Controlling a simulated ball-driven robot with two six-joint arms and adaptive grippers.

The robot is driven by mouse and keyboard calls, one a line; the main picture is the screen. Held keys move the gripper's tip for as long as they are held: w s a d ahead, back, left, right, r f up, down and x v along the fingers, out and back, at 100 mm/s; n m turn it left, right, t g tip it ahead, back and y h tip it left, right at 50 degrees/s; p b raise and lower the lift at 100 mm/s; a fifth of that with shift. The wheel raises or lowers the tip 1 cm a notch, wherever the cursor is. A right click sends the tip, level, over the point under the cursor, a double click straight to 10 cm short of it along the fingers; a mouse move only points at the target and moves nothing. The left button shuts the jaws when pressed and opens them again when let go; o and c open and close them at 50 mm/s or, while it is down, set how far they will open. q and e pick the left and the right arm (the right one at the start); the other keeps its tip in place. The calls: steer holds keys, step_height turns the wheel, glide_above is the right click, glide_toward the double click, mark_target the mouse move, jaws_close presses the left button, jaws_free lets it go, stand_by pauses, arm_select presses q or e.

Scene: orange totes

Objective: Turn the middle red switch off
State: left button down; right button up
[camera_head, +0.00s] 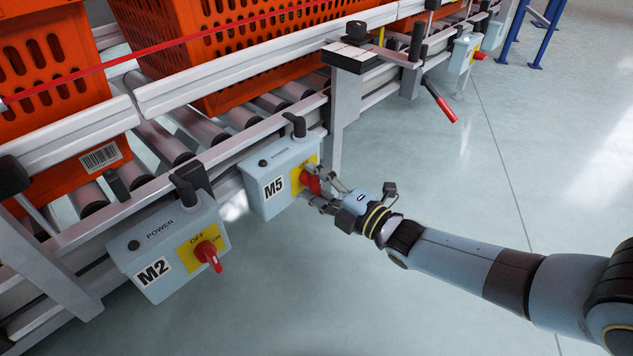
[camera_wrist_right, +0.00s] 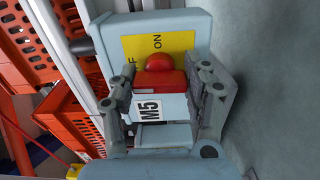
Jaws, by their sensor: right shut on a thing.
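The middle red switch (camera_head: 312,182) sits on a yellow plate on the pale blue M5 box (camera_head: 281,205). My right gripper (camera_head: 306,184) is at the front of this box with its fingers on either side of the red handle, shut on it. In the right wrist view the red switch (camera_wrist_right: 159,66) lies between the two fingers of my right gripper (camera_wrist_right: 166,84). The word ON shows on the yellow plate there, and OFF is partly hidden by a finger. The exact handle angle is hard to tell. My left gripper is not in view.
The M2 box (camera_head: 165,243) with its own red switch (camera_head: 208,255) is at the lower left. Another switch box (camera_head: 464,54) is farther back at right. Orange totes (camera_head: 235,55) stand on the roller conveyor. A red-handled lever (camera_head: 440,103) sticks out. The floor at right is clear.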

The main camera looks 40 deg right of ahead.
steer(key=shift+s+f+n, duration=0.1)
steer(key=shift+n, duration=0.2)
stand_by(0.4)
steer(key=o, duration=1.2)
steer(key=s, duration=0.4)
steer(key=s+d, duration=0.1)
steer(key=s, duration=0.2)
steer(key=s+d, duration=0.1)
steer(key=s, duration=0.3)
steer(key=shift+s, duration=0.35)
